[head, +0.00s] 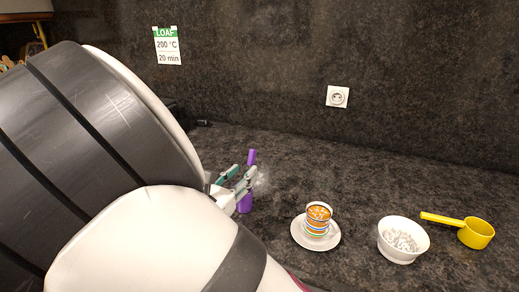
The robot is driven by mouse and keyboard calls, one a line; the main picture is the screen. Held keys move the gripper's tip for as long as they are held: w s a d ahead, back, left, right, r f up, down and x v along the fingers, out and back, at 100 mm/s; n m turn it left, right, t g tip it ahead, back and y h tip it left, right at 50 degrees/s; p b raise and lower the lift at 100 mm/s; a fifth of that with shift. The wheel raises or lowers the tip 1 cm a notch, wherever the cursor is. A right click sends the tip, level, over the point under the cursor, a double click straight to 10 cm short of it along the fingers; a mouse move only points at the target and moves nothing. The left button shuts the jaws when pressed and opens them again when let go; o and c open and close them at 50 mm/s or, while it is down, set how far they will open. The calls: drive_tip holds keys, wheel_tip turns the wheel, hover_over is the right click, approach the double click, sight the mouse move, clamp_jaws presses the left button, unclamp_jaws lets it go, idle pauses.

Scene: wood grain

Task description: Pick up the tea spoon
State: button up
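My gripper (244,171) is left of the middle in the head view, at the end of my large arm. Its two fingers show a gap between their tips, so it looks open. I cannot make out a tea spoon; my arm and gripper hide part of the counter. A striped orange cup (318,222) stands on a white saucer (301,239), to the right of my gripper and apart from it.
A purple object (244,204) stands partly hidden by my fingers; whether they touch it is unclear. A white bowl (396,252) of pale pieces and a yellow scoop (476,234) lie to the right. The dark counter (400,180) is clear behind them, up to the wall.

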sight(249, 162)
drive_tip(key=shift+a+x, duration=0.1)
drive_tip(key=shift+x, duration=1.25)
drive_tip(key=shift+a+x, duration=0.15)
drive_tip(key=shift+x, duration=1.2)
clamp_jaws()
